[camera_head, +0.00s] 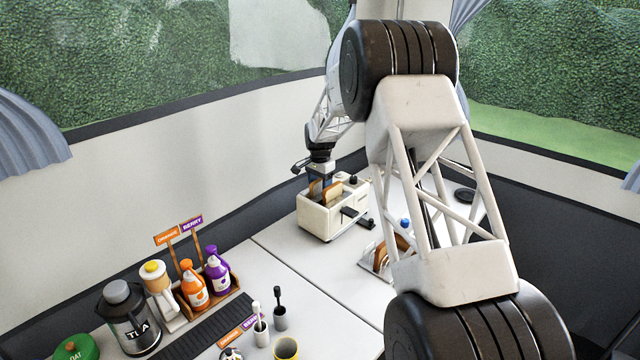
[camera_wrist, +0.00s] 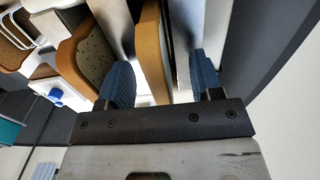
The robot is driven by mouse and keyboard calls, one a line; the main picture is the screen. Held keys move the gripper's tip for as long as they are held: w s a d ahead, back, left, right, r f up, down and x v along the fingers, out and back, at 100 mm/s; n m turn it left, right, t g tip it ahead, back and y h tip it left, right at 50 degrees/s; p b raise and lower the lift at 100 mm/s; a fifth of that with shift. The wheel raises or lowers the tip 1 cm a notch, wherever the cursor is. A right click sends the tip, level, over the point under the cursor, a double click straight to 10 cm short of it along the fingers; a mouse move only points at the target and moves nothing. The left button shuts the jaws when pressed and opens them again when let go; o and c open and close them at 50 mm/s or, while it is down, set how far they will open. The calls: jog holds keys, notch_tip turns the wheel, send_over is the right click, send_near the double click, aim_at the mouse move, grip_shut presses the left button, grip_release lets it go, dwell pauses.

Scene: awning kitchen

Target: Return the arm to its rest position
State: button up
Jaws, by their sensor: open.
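My arm reaches from the lower right over the counter to a white toaster (camera_head: 325,222). My gripper (camera_head: 320,178) points down just above the toaster slots. In the wrist view its two blue fingers (camera_wrist: 163,82) are spread apart. One bread slice (camera_wrist: 151,45) stands in a slot between the fingers, with a visible gap on its right side. A second slice (camera_wrist: 88,57) with a brown crust is left of the left finger. Both slices stick up from the toaster in the head view, partly hidden by the gripper.
A toast rack (camera_head: 378,262) with bread stands right of the toaster, partly behind my arm. Orange (camera_head: 193,290) and purple (camera_head: 217,272) bottles, a dark tea pot (camera_head: 130,318) and a yellow cup (camera_head: 286,349) are at the lower left. The wall is close behind the toaster.

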dwell(0.3)
jog(key=shift+r, duration=3.5)
jog(key=shift+s+r, duration=0.1)
jog(key=shift+s+d+r, duration=0.1)
jog(key=shift+s+r, duration=0.05)
jog(key=shift+r, duration=0.05)
jog(key=s+d+r+n, duration=0.1)
jog(key=s+d+r, duration=0.2)
jog(key=s+r, duration=0.5)
jog(key=s+d+r+n+t, duration=0.1)
jog(key=s+d+r+n, duration=0.2)
jog(key=s, duration=0.9)
jog(key=s+d+r, duration=0.3)
jog(key=s+r, duration=0.3)
jog(key=s, duration=0.5)
jog(key=s+d+f+n, duration=0.2)
jog(key=s, duration=1.6)
jog(key=s+d+f+n+t, duration=0.1)
jog(key=s+d+f+n, duration=0.1)
jog(key=s, duration=1.6)
jog(key=shift+d+n+t, duration=0.3)
jog(key=shift+n, duration=0.1)
